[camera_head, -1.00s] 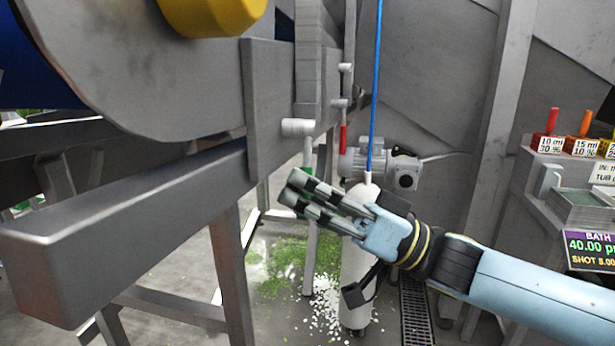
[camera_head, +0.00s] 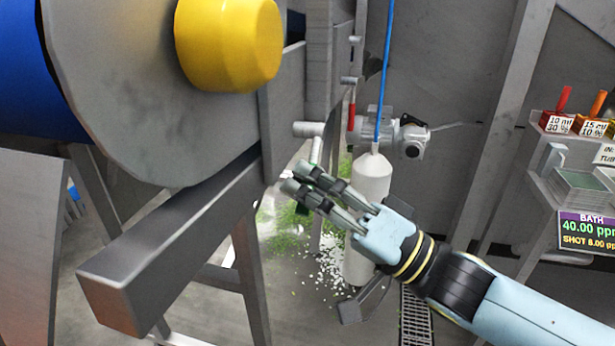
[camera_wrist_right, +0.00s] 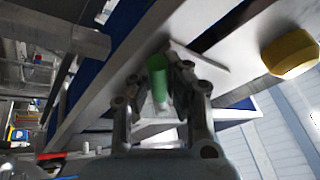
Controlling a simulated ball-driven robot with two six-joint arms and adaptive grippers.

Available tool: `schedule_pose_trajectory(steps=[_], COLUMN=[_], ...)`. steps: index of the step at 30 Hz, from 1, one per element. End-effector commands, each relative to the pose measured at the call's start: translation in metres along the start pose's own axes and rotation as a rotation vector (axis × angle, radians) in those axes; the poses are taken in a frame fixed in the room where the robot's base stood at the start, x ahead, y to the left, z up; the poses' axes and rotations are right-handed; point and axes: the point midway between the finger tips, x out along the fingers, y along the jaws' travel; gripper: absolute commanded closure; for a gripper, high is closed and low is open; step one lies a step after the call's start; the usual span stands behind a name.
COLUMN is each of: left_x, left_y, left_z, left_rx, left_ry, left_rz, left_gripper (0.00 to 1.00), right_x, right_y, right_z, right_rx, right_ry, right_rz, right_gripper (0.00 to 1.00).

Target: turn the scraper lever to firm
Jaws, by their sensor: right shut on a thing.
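A lever with a green handle (camera_wrist_right: 157,78) shows between the fingers of my right gripper in the right wrist view. In the head view, its pale shaft (camera_head: 316,150) hangs from a grey pivot cylinder (camera_head: 308,129) on the machine frame. My right gripper (camera_head: 297,178) is shut on the green handle just below that pivot; its fingers hide most of the handle. I cannot read any lever marking, so which way is firm does not show. My left gripper is not in view.
A heavy grey beam (camera_head: 190,235) and a drum with a yellow hub (camera_head: 228,42) lie to the left. A red-handled lever (camera_head: 351,116) hangs behind. A white cylinder (camera_head: 371,178) with a blue hose stands close behind my gripper. A dosing bench (camera_head: 555,215) is at the right.

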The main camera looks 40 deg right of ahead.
Motion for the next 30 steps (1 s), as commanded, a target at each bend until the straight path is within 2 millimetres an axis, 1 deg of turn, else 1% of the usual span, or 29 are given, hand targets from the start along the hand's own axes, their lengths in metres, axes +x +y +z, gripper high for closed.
schedule_pose_trajectory(steps=[11, 12, 18, 26, 29, 30], left_x=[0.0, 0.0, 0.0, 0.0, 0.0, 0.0], left_y=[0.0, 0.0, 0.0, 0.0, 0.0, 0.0], left_z=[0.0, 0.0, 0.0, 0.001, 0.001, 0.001], left_rx=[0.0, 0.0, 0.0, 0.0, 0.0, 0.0], left_ry=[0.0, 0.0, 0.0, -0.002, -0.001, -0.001], left_rz=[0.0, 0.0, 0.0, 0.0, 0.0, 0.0], left_gripper=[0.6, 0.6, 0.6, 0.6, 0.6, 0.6], right_x=[0.0, 0.0, 0.0, -0.001, -0.008, -0.013], right_y=[0.0, 0.0, 0.0, 0.0, 0.001, 0.001], right_z=[0.0, 0.0, 0.0, 0.0, 0.001, 0.001], right_rx=[0.008, 0.007, 0.005, 0.004, 0.005, 0.004], right_ry=[0.002, 0.002, 0.002, 0.001, -0.001, -0.003], right_rz=[0.002, 0.002, 0.002, 0.001, 0.003, 0.004], right_gripper=[1.0, 0.86, 0.61, 0.61, 0.61, 0.61])
